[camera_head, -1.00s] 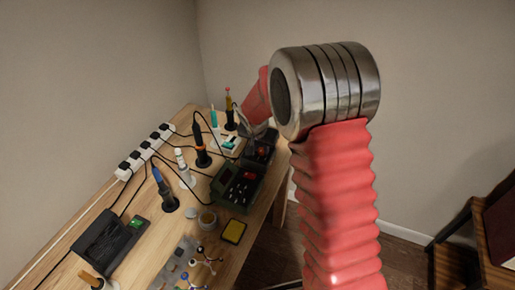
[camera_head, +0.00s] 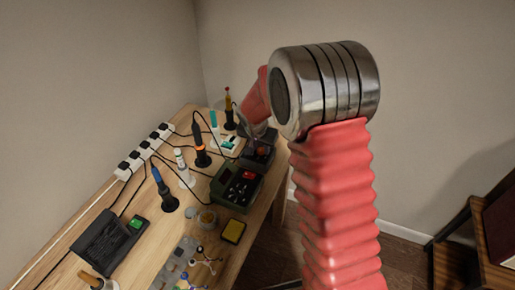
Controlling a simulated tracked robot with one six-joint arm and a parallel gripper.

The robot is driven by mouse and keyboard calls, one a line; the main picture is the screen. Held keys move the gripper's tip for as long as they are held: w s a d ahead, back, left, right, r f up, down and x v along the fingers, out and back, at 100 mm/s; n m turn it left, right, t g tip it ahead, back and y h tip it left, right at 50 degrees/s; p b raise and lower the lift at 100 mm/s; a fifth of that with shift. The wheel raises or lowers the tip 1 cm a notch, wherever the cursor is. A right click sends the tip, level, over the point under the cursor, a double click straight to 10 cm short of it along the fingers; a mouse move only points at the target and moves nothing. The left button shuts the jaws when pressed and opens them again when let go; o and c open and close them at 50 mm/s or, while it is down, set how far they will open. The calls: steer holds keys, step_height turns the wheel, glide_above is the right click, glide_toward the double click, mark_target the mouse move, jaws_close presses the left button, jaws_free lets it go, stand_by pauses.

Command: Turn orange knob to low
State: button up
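A dark box (camera_head: 266,142) stands at the far right end of the workbench. A small reddish-orange spot (camera_head: 262,152) shows on it; I cannot tell surely whether it is the orange knob, or where it points. My gripper (camera_head: 252,130) is a small greyish shape at the end of my red-sleeved arm, over or beside this box. Its fingers are too small and partly hidden, so I cannot tell whether they are open or touch anything. A green box (camera_head: 222,194) with dark knobs and a red part (camera_head: 249,175) stands just in front of the dark box.
An orange-handled iron (camera_head: 200,143) and a blue-handled iron (camera_head: 160,180) stand in holders. A white power strip (camera_head: 145,152) lies along the back edge. A yellow sponge tray (camera_head: 233,231) sits near the front edge. My upper arm covers the right of the view.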

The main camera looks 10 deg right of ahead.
steer(key=v, duration=1.3)
steer(key=shift+r, duration=0.3)
steer(key=shift+s+n, duration=0.1)
steer(key=shift+n, duration=0.2)
steer(key=s+r+n+y, duration=0.1)
steer(key=s+r+n, duration=0.2)
steer(key=s, duration=1.2)
steer(key=s+d+r+n+t+y, duration=0.1)
steer(key=s+r+n, duration=0.2)
steer(key=s+r, duration=0.4)
steer(key=shift+s+d+r+n, duration=0.15)
steer(key=shift+s+r+n, duration=0.2)
steer(key=shift+s, duration=3.85)
